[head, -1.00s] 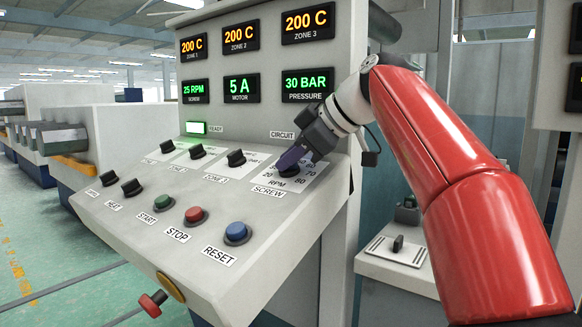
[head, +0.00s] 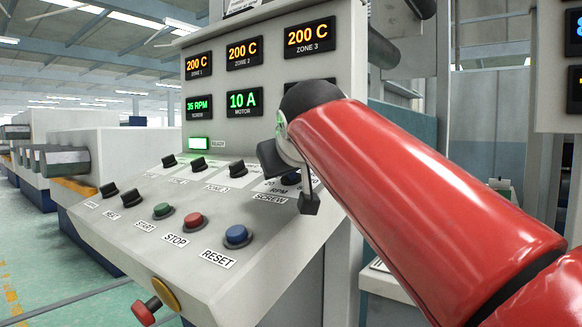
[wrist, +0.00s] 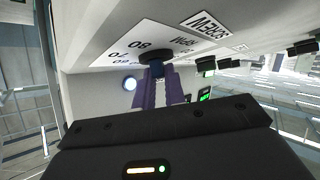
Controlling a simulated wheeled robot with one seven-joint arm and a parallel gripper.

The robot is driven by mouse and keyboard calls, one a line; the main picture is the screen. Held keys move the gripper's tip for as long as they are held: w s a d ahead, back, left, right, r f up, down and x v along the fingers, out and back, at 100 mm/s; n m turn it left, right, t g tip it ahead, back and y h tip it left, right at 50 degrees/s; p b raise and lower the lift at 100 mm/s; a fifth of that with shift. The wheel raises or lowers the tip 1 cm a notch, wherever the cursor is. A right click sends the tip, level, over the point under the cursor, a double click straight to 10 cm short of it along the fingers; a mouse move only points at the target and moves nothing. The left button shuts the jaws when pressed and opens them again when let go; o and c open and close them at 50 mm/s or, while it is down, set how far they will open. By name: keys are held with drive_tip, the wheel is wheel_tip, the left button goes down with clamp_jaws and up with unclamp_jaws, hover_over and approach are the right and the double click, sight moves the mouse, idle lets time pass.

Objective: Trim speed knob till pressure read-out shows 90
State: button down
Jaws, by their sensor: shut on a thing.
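The screw speed knob (head: 291,178) sits on the right of the sloped panel, above the SCREW label, partly covered by my arm in the head view. In the wrist view the dark knob (wrist: 152,58) stands on its white RPM dial plate. My gripper (wrist: 158,84), with purple fingers, is shut on this knob. The pressure read-out is hidden behind my arm in the head view. The screw read-out (head: 199,108) shows 35 RPM, and the motor read-out (head: 243,102) shows 10 A.
Three zone displays (head: 244,52) read 200 C. Other black knobs (head: 198,163) stand left of the screw knob. Green, red and blue buttons (head: 237,234) line the front of the panel. A red knob (head: 145,311) sticks out below the panel.

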drive_tip(key=m+h, duration=0.6)
drive_tip(key=shift+a+f+t, duration=0.15)
drive_tip(key=shift+a+t, duration=0.15)
drive_tip(key=shift+m+h, duration=0.3)
drive_tip(key=shift+m, duration=0.1)
drive_tip(key=c, duration=1.5)
unclamp_jaws()
drive_tip(key=shift+o, duration=0.2)
drive_tip(key=shift+p+v, duration=0.3)
drive_tip(key=shift+v, duration=3.6)
drive_tip(key=shift+o, duration=0.3)
